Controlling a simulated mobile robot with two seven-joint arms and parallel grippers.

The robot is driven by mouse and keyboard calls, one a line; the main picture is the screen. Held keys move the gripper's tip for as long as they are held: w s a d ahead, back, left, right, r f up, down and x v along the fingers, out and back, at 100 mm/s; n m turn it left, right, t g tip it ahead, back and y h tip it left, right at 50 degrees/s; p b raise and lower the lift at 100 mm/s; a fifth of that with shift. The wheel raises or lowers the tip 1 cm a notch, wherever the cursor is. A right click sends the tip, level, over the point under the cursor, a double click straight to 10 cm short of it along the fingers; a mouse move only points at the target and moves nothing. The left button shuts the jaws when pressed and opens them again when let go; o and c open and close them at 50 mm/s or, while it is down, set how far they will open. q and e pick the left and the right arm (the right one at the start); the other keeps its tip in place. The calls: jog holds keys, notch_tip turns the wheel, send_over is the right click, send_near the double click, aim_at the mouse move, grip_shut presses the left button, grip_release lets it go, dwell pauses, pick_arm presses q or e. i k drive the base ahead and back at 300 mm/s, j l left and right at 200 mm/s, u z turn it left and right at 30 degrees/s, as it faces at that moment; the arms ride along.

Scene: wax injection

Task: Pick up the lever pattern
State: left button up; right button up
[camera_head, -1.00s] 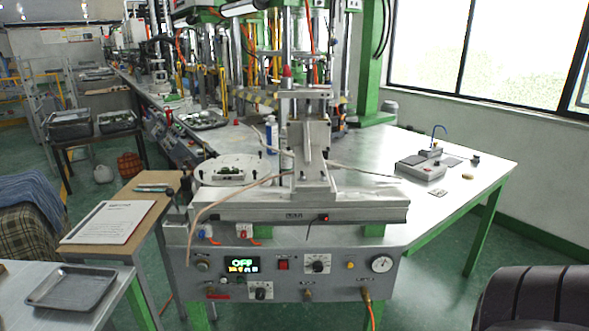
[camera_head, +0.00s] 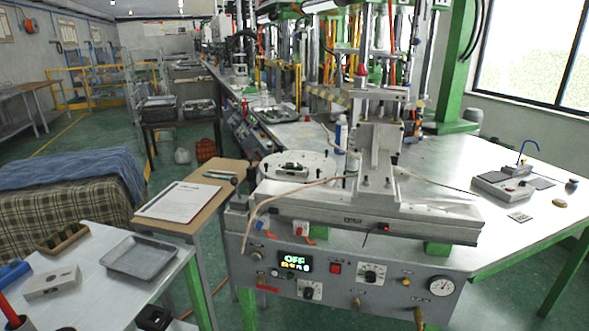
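No part that I can clearly tell as the lever pattern shows. Small dark-green pieces (camera_head: 292,168) sit in a light block on the round white plate (camera_head: 318,163) of the wax injection machine; they are too small to identify. The grey tray (camera_head: 122,270) on the left table looks empty. A pale block (camera_head: 52,282) with small holes lies left of that tray. Neither of my grippers is in view.
A wooden side table (camera_head: 214,191) holds a paper sheet (camera_head: 180,201) between the left table and the machine (camera_head: 335,262). A blanket-covered piece (camera_head: 65,200) stands at the left. A brown slotted holder (camera_head: 62,239) is on the left table. Green floor lies open behind.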

aim_at(290, 166)
jog(key=i+z, duration=0.7)
jog(key=i+j+z, duration=0.35)
jog(key=k+l, duration=0.1)
jog(key=l, duration=0.05)
